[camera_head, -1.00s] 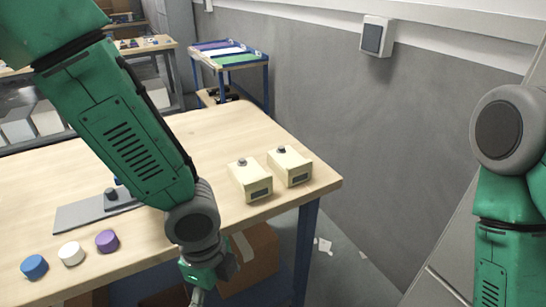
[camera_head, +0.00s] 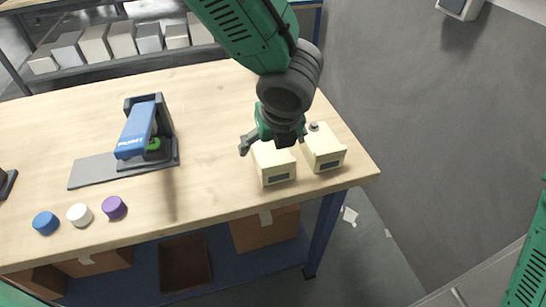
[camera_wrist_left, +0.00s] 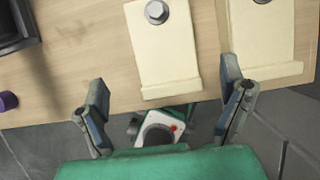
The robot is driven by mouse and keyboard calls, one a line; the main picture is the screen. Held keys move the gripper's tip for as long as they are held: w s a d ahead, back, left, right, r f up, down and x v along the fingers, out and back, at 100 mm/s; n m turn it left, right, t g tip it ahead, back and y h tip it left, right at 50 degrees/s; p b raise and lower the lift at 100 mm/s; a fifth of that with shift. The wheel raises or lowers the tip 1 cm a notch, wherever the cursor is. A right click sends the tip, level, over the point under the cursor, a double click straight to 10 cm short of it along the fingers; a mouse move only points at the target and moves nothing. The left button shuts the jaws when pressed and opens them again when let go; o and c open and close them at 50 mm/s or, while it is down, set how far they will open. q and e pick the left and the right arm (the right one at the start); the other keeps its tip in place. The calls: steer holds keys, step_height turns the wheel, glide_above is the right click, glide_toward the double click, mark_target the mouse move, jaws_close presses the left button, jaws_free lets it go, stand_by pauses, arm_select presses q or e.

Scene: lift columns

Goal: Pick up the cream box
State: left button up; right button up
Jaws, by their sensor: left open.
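Two cream boxes stand side by side near the table's right end, each with a grey knob on top and a dark panel on the front. The left cream box (camera_head: 273,168) is partly hidden by my left gripper (camera_head: 272,140); the right cream box (camera_head: 325,150) is beside it. My left gripper is open and empty above the left box. In the left wrist view, the left box (camera_wrist_left: 166,50) lies ahead of the spread fingers (camera_wrist_left: 166,88), within their width; the right box (camera_wrist_left: 262,40) is farther right. My right gripper is out of view.
The wooden table (camera_head: 215,185) also bears a blue press-like device (camera_head: 138,130) on a grey plate and blue (camera_head: 45,223), white (camera_head: 79,215) and purple (camera_head: 114,207) caps. Cardboard boxes (camera_head: 265,230) sit on the shelf below. A grey wall (camera_head: 420,110) stands on the right.

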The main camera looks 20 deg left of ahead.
mark_target(272, 152)
arm_select(q)
steer(key=x, duration=0.7)
steer(key=shift+w+d+b, duration=0.15)
steer(key=shift+w+b, duration=0.2)
steer(key=shift+w, duration=0.1)
steer(key=shift+s, duration=0.1)
steer(key=shift+c, duration=1.2)
steer(key=c, duration=1.3)
